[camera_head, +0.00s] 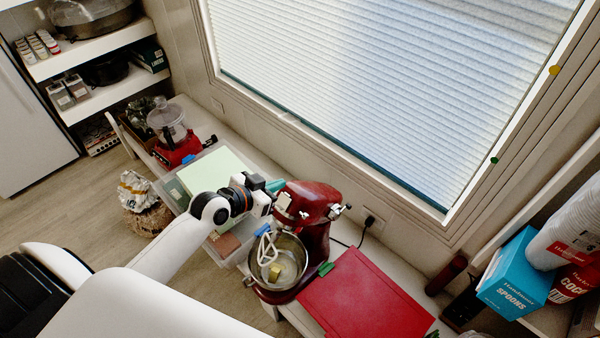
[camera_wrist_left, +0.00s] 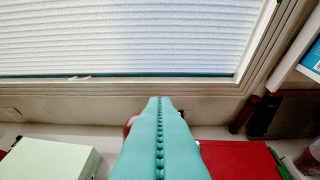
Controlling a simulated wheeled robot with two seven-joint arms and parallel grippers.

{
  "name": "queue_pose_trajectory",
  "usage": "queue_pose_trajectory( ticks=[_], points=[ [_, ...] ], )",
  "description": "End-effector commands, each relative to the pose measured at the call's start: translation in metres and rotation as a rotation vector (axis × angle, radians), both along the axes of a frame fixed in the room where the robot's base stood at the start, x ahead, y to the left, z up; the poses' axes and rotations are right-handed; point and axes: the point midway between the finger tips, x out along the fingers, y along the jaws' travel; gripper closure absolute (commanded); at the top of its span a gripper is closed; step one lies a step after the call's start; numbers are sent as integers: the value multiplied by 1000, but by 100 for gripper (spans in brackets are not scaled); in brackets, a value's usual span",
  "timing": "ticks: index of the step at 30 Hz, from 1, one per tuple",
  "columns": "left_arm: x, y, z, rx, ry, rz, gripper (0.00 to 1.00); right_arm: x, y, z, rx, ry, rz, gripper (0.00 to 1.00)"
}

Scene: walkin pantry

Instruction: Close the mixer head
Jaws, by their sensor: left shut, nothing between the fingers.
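The red stand mixer (camera_head: 318,232) stands on the low counter under the window. Its red head (camera_head: 308,198) appears tilted up, with the pale beater (camera_head: 263,248) showing above the metal bowl (camera_head: 254,262). A yellowish piece lies in the bowl. My left gripper (camera_head: 276,186) is at the upper left edge of the head; I cannot tell whether it touches. In the left wrist view, its teal fingers (camera_wrist_left: 160,135) are shut together with nothing between them. They hide most of the mixer there; only a sliver of red (camera_wrist_left: 129,124) shows beside them. My right gripper is not in view.
A red board (camera_head: 370,298) lies right of the mixer. A pale green box (camera_head: 217,170) and a red food processor (camera_head: 178,146) stand to its left. A blue spoons box (camera_head: 514,275) sits on the right shelf. The window wall is close behind.

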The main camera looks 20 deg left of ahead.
Motion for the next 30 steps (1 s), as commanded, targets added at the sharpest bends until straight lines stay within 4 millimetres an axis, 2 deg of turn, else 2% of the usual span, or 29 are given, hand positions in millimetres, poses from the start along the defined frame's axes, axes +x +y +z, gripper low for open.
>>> queue_pose_trajectory(
  ticks=[5,17,18,21,30],
  points=[
    [19,-7,-9,-5,-2,1,100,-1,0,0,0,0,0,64],
    [87,-31,-44,-3,0,-1,100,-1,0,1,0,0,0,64],
    [77,-27,-51,0,6,0,100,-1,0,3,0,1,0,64],
    [66,-23,-61,2,5,0,100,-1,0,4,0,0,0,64],
    [56,-20,-72,0,1,0,100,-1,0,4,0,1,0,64]
  ],
)
